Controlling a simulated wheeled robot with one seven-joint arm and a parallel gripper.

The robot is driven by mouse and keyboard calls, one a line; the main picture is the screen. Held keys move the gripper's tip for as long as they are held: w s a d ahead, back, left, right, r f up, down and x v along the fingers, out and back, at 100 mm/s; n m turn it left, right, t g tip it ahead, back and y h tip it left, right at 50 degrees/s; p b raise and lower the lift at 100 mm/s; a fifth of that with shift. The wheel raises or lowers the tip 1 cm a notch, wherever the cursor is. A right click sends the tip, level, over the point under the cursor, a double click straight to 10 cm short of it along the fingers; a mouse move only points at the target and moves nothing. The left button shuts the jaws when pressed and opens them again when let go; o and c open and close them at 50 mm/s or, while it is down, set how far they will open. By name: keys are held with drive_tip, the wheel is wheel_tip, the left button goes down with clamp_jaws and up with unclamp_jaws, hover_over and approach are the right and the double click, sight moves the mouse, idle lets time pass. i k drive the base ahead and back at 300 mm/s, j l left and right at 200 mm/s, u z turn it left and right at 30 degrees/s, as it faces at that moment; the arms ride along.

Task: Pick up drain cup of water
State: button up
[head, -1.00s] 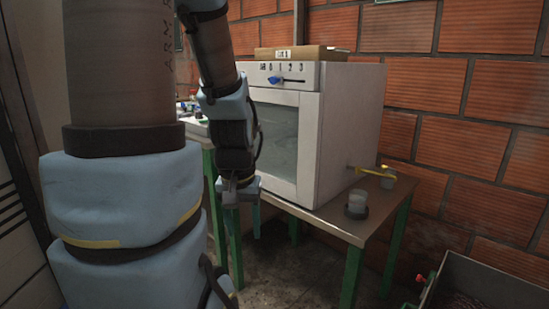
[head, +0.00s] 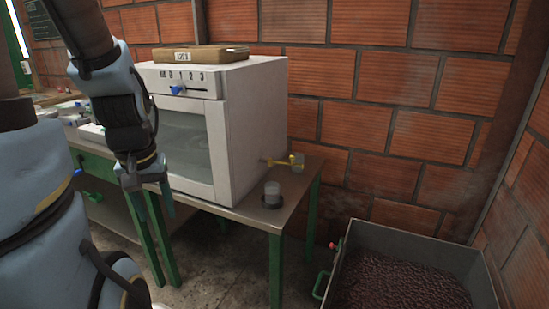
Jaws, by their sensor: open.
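A small clear grey cup (head: 272,190) stands upright in a dark round holder on the right end of the table. I cannot tell from here how much water it holds. My gripper (head: 153,207) points down in front of the cabinet's left front. It is open and empty, well to the left of the cup.
The white cabinet (head: 252,130) carries a brown box (head: 201,56) on top. The table (head: 240,212) has green legs. A metal bin (head: 415,248) of dark beans stands at lower right. A cluttered bench (head: 85,125) is at left. Brick walls close the back and right.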

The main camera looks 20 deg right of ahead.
sight(272, 194)
drive_tip(key=i+j+z, duration=0.2)
drive_tip(key=i+z, duration=0.15)
drive_tip(key=i+j+z, duration=0.75)
drive_tip(key=j, duration=0.1)
